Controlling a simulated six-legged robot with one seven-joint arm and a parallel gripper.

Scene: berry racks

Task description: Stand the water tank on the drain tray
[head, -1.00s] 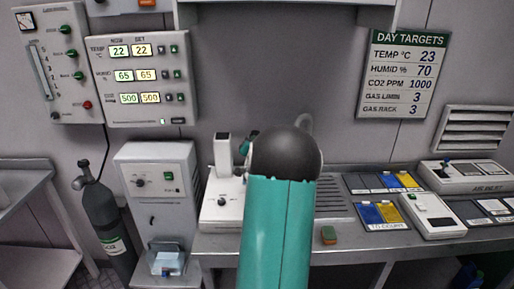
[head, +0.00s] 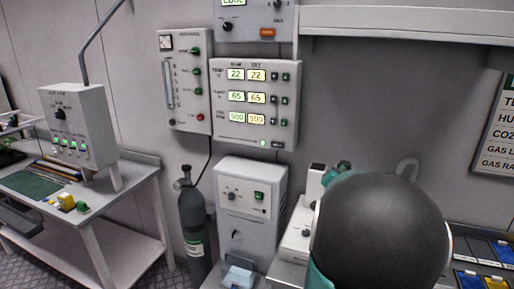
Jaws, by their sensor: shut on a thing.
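A pale blue, see-through box, which looks like the water tank (head: 239,275), sits low at the front of a grey cabinet (head: 247,212), cut by the bottom edge of the head view. My arm's large black joint fills the lower right and hides much of the bench. A small teal part of my arm shows behind it. My gripper is not visible, nor is anything in it. The drain tray is hidden behind my arm. A curved grey tap (head: 408,167) shows above the black joint.
A dark gas cylinder (head: 194,225) stands left of the cabinet. A white device (head: 299,228) stands on the bench to its right. Control panels (head: 253,103) hang on the wall above. A side table (head: 128,180) stands at left, with floor in front.

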